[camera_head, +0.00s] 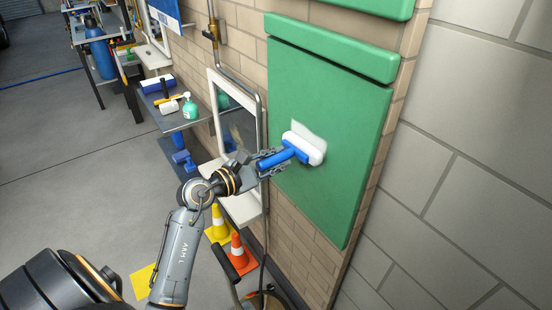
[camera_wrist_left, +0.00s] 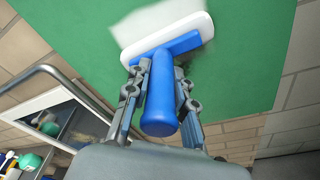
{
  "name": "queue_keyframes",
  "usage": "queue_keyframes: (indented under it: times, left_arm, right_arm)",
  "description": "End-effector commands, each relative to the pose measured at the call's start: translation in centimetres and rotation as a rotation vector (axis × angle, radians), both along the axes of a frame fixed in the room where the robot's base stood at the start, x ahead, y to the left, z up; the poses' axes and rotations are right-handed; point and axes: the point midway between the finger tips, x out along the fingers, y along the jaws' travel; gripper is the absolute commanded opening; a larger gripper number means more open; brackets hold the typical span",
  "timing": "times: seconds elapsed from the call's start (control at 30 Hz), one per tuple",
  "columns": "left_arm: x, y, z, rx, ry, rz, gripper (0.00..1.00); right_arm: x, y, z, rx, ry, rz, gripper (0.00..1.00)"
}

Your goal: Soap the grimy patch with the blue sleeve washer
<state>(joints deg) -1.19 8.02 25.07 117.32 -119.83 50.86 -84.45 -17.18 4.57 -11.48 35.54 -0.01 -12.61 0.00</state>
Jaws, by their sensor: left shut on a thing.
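The blue sleeve washer (camera_head: 304,147) has a blue handle and a wide white pad. My left gripper (camera_head: 267,161) is shut around its handle, and the pad lies against or very near the green panel (camera_head: 345,100); exact contact cannot be told. In the left wrist view the washer (camera_wrist_left: 160,95) stands between the fingers, with the pad across the top. A pale whitish patch (camera_head: 312,129) shows on the panel just above the pad, and in the wrist view (camera_wrist_left: 130,12) beyond it. The pad hides part of the panel. My right gripper is not in view.
A framed mirror or window (camera_head: 237,118) and a pipe (camera_head: 262,110) are left of the panel. A small shelf (camera_head: 175,112) holds a green bottle (camera_head: 190,108) and other tools. Yellow (camera_head: 218,225) and orange (camera_head: 238,250) cones stand below. The panel's lower part is clear.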

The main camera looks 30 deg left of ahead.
Motion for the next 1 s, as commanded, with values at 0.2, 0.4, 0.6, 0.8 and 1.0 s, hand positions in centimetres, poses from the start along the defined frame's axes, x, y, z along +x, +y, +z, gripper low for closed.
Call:
queue_keyframes:
  times: [0.2, 0.4, 0.6, 0.8, 1.0]
  left_arm:
    - [0.0, 0.0, -0.5, 0.0, -0.001, -0.001, 0.0]
    - [0.0, 0.0, -0.6, 0.001, 0.0, -0.001, 0.0]
    - [0.0, 0.0, -1.8, 0.001, 0.001, -0.002, 0.0]
    - [0.0, -0.1, -3.2, 0.001, 0.002, -0.002, 0.0]
    - [-0.1, 0.0, -3.4, 0.0, 0.001, -0.001, 0.0]
  right_arm:
    - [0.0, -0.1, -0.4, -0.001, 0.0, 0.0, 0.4]
    - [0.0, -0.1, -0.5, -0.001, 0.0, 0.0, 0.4]
    - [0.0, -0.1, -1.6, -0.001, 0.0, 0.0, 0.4]
    - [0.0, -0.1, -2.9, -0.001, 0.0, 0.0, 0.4]
    - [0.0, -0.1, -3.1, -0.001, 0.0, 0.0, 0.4]
